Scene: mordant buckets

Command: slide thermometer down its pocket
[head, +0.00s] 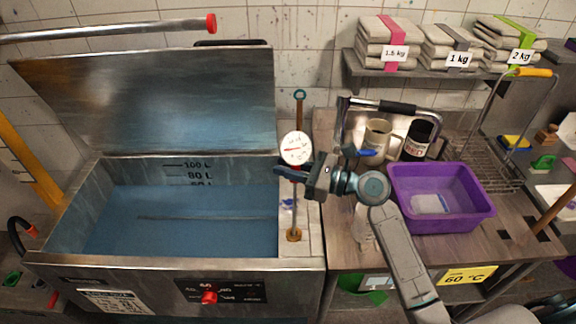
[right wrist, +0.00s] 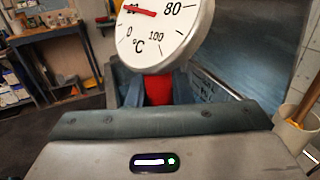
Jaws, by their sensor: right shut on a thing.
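The thermometer has a round white dial (head: 296,148) with a red needle, upright beside the right rim of the steel tank (head: 66,210). My right gripper (head: 290,172) is shut on it just below the dial. In the right wrist view the dial (right wrist: 160,28) stands above the jaws, with a red part (right wrist: 158,88) between them. A thin stem runs down from the gripper to a brass-coloured collar (head: 294,235) on the tank's right ledge, which looks like the pocket mouth. I cannot tell how far the stem is in. My left gripper is out of view.
The tank holds blue liquid (head: 190,225), its lid (head: 150,95) raised behind. A rod with a teal ring (head: 300,95) rises behind the dial. On the bench at right are a purple basin (head: 440,195), a beige mug (head: 378,138) and a dark jar (head: 418,138).

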